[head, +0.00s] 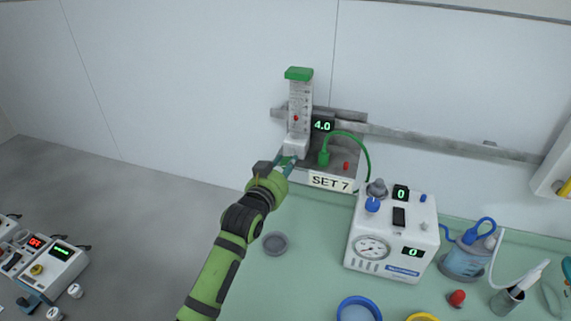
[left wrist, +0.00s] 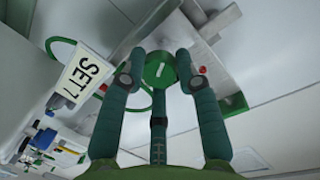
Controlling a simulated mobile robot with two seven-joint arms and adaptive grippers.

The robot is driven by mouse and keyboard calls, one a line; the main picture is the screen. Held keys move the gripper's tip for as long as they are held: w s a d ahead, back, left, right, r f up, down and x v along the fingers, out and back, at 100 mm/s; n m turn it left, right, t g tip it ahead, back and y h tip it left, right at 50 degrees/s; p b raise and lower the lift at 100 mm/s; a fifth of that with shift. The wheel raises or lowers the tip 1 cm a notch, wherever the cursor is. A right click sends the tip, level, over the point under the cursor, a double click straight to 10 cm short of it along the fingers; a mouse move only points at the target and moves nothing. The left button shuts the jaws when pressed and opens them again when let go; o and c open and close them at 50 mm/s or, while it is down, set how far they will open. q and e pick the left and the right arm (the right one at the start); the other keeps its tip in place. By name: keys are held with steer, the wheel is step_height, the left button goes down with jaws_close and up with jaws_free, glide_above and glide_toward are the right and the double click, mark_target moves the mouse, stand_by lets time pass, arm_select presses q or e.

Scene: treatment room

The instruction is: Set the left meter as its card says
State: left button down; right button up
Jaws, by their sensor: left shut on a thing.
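The flow meter (head: 299,105) is a clear upright tube with a green cap and a red float, fixed to the wall rail. A small display (head: 322,126) beside it reads 4.0. Its card (head: 331,181) reads SET 7, and the card also shows in the left wrist view (left wrist: 86,74). My left gripper (head: 289,161) is at the meter's lower end. In the left wrist view its fingers (left wrist: 160,76) are closed on the green round knob (left wrist: 160,69) with a white mark. My right gripper is in neither view.
A green hose (head: 361,143) loops right of the meter. A white suction unit (head: 392,234) with a dial stands on the green counter (head: 310,270). A grey round cup (head: 275,244), a blue ring (head: 359,308) and a blue-lidded jar (head: 467,257) are also there.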

arm_select(q)
steer(key=n, duration=0.2)
steer(key=n+h, duration=0.1)
steer(key=n, duration=0.1)
steer(key=shift+f, duration=0.25)
steer(key=shift+f+n, duration=0.15)
steer(key=shift+n, duration=1.85)
steer(key=shift+f, duration=0.1)
steer(key=c, duration=0.9)
jaws_free()
steer(key=shift+r, duration=0.25)
steer(key=f+v, duration=0.1)
steer(key=v, duration=1.1)
steer(key=shift+r, duration=0.25)
steer(key=shift+a, duration=0.1)
